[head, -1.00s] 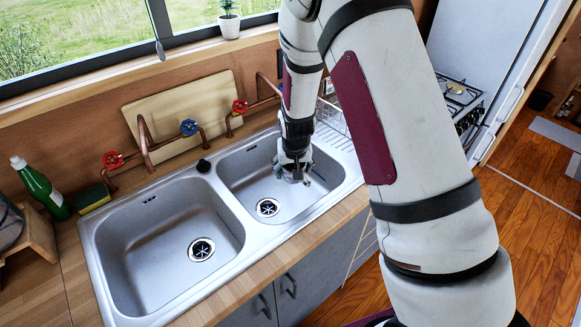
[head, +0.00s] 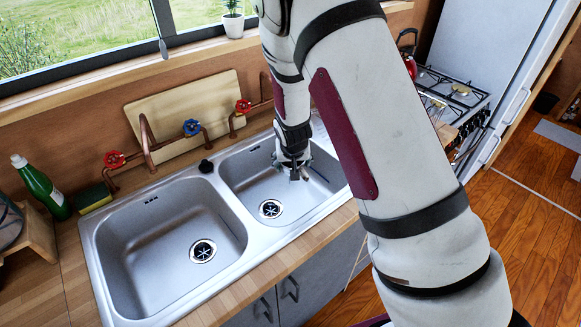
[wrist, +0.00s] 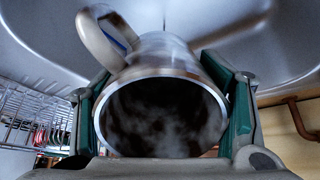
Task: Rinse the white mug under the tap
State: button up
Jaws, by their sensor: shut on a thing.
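My gripper (head: 293,172) points down into the right basin of the sink (head: 262,172). In the wrist view my gripper (wrist: 165,105) is shut, its green-padded fingers on either side of a mug (wrist: 168,68). The mug looks shiny grey and metallic rather than plain white. Its open mouth faces the wrist camera, and its handle is at upper left. The inside is dark with pale blurry patches. In the head view I cannot make out the mug clearly. A copper tap (head: 147,143) with red and blue handles stands behind the left basin; another (head: 262,98) is partly hidden by my arm.
The left basin (head: 170,240) is empty. A green bottle (head: 42,187) and a sponge (head: 93,197) stand left of the sink. A board (head: 185,108) leans behind the taps. A wire rack (wrist: 35,110) shows in the wrist view. A stove (head: 450,95) is at right.

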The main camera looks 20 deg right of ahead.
jog(key=w+d+f+b, duration=0.2)
jog(key=w+b, duration=0.4)
jog(key=w, duration=0.3)
jog(key=shift+d, duration=0.6)
jog(key=shift+d+r, duration=0.1)
jog(key=shift+d, duration=0.1)
jog(key=shift+d, duration=0.35)
jog(key=shift+a, duration=0.15)
dwell(0.5)
jog(key=shift+w+a, duration=0.15)
jog(key=shift+a, duration=0.25)
jog(key=shift+s+a+p, duration=0.45)
jog(key=shift+s+p, duration=0.3)
jog(key=shift+s, duration=0.55)
jog(key=shift+s+a+p, duration=0.4)
jog(key=shift+s+p, duration=0.35)
jog(key=shift+s, duration=0.5)
jog(key=shift+s+a+p, duration=0.45)
jog(key=shift+s+p, duration=0.3)
jog(key=shift+s, duration=0.55)
